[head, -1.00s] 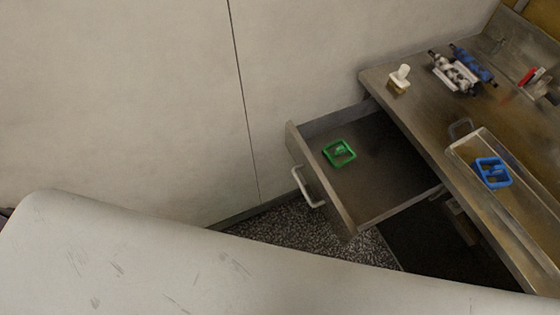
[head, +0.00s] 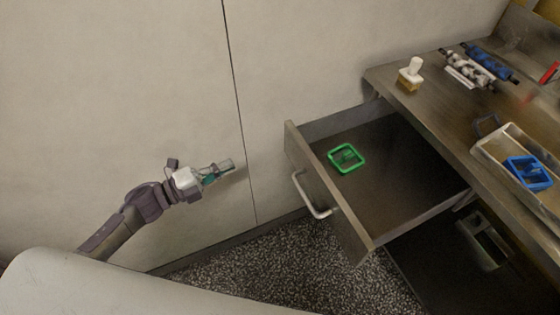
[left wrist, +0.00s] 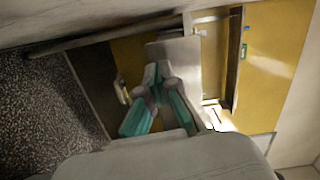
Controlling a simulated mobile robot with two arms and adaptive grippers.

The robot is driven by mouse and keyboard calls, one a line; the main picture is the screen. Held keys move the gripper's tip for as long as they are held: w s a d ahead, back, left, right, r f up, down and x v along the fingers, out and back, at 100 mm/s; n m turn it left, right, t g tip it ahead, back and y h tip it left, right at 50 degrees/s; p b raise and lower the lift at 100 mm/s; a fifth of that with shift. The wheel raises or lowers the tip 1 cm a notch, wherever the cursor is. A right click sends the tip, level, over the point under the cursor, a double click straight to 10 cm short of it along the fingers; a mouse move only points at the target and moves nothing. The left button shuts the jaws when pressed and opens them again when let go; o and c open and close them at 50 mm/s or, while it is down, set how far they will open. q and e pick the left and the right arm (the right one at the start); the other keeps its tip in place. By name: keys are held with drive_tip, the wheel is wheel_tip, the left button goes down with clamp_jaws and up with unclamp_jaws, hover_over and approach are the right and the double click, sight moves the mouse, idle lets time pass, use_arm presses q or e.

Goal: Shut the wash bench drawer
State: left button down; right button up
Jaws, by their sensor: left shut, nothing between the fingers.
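The wash bench drawer (head: 372,240) stands pulled out from the bench, with a pale bar handle (head: 312,197) on its front. A green square frame (head: 346,158) lies inside it on the drawer floor. My left gripper (head: 228,166) is shut and empty, left of the drawer front and apart from the handle, pointing towards the drawer. Its teal fingers also show in the left wrist view (left wrist: 156,92). My right gripper is not in view.
The bench top (head: 440,110) holds a white-handled stamp-like tool (head: 411,73), blue and speckled rollers (head: 487,64) and a tray (head: 495,154) with a blue frame (head: 528,173). A pale wall (head: 120,100) runs behind. Speckled floor (head: 290,260) is clear before the drawer.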

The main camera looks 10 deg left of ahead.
sight(289, 145)
use_arm(q)
drive_tip(key=w+d+m, duration=0.1)
drive_tip(key=w+d, duration=0.1)
drive_tip(key=d, duration=0.2)
drive_tip(key=w+d+r+g+h, duration=0.1)
drive_tip(key=w+d, duration=0.1)
drive_tip(key=d, duration=0.1)
drive_tip(key=w+d+r+m, duration=0.1)
drive_tip(key=w+d, duration=0.1)
drive_tip(key=d, duration=0.2)
drive_tip(key=shift+w+d+m, duration=0.1)
drive_tip(key=shift+d+m, duration=0.2)
drive_tip(key=shift+x, duration=0.8)
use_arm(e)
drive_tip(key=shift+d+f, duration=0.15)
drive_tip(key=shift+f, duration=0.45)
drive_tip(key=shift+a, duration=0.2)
use_arm(q)
drive_tip(key=shift+d, duration=0.1)
